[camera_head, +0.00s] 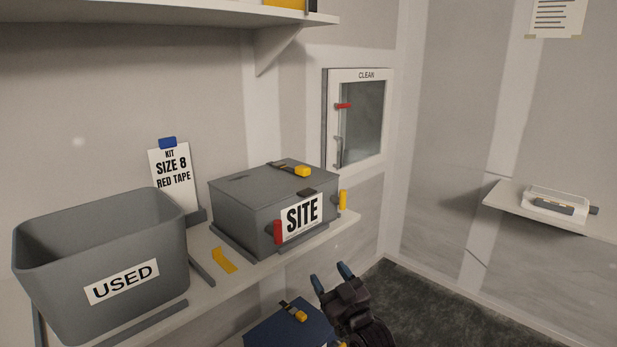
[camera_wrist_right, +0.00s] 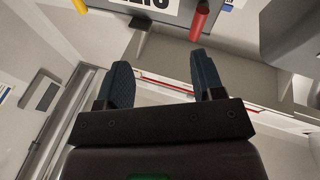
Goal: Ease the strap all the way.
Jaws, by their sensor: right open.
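A grey box labelled SITE (camera_head: 262,215) stands on the shelf, lid down. A dark strap with a yellow buckle (camera_head: 302,171) lies across its lid. A red handle (camera_head: 277,231) and a yellow handle (camera_head: 342,200) are on its sides; the red one (camera_wrist_right: 200,22) also shows in the right wrist view. A dark blue box (camera_head: 275,332) sits lower, partly cut off, with another strap and yellow buckle (camera_head: 300,315) on top. My right gripper (camera_head: 331,278) is open and empty, below the SITE box and beside the blue box. In the wrist view nothing is between its fingers (camera_wrist_right: 162,70). My left gripper is out of view.
A grey USED bin (camera_head: 60,270) stands left on the shelf (camera_head: 205,292). A SIZE 8 RED TAPE card (camera_head: 172,185) stands behind. A CLEAN hatch (camera_head: 362,125) is in the wall. A right-hand shelf (camera_head: 500,202) holds a white tray (camera_head: 535,201). Floor at right is clear.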

